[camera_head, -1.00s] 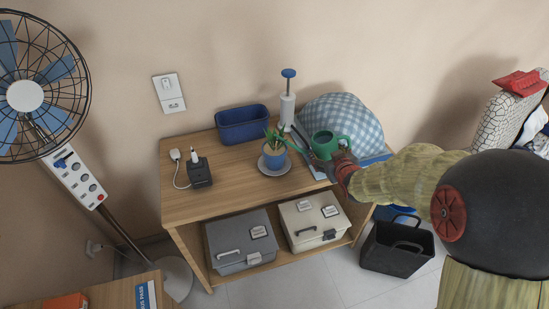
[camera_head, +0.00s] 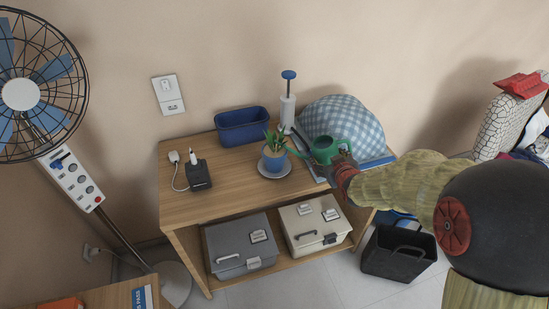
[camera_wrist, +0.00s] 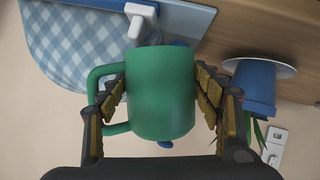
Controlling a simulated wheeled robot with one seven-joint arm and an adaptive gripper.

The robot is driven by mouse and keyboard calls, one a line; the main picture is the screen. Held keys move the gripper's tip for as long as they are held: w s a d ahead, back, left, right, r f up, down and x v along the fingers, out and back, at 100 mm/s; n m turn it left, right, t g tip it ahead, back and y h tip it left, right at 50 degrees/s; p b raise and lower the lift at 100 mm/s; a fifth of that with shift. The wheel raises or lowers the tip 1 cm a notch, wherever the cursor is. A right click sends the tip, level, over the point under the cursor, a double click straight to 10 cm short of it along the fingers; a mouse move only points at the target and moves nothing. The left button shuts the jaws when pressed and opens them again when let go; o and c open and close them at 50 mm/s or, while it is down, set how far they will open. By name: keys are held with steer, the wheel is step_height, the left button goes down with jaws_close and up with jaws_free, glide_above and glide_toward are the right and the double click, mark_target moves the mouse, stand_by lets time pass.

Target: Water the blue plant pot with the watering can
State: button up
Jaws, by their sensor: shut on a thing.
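The green watering can (camera_head: 325,149) is held above the right part of the wooden table, just right of the blue plant pot. My gripper (camera_head: 345,166) is shut on it. In the wrist view the can (camera_wrist: 161,95) sits between my two fingers (camera_wrist: 162,100), its handle loop at the left. The blue plant pot (camera_head: 274,160) stands upright on a grey saucer, with a green plant in it. It also shows at the right in the wrist view (camera_wrist: 254,85). The can's spout tip is hard to make out.
A blue planter box (camera_head: 242,134) and a white pump bottle with a blue top (camera_head: 288,108) stand behind. A checkered bundle (camera_head: 343,122) is behind the can. A black charger (camera_head: 198,174) sits at the left. The table's front (camera_head: 225,205) is clear.

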mark_target(332, 147)
steer(key=shift+r, duration=0.65)
steer(key=shift+d+r+n+h+b, duration=0.15)
steer(key=shift+r+n+h+b, duration=0.25)
steer(key=shift+r+b, duration=0.15)
steer(key=shift+r, duration=0.1)
steer(key=shift+r, duration=0.1)
stand_by(0.3)
steer(key=shift+r+n+h, duration=0.3)
steer(key=shift+r, duration=0.3)
steer(key=shift+r+g+p, duration=0.3)
steer(key=shift+r+p, duration=0.3)
steer(key=shift+p, duration=1.6)
steer(key=shift+w+b, duration=0.1)
steer(key=shift+b, duration=0.85)
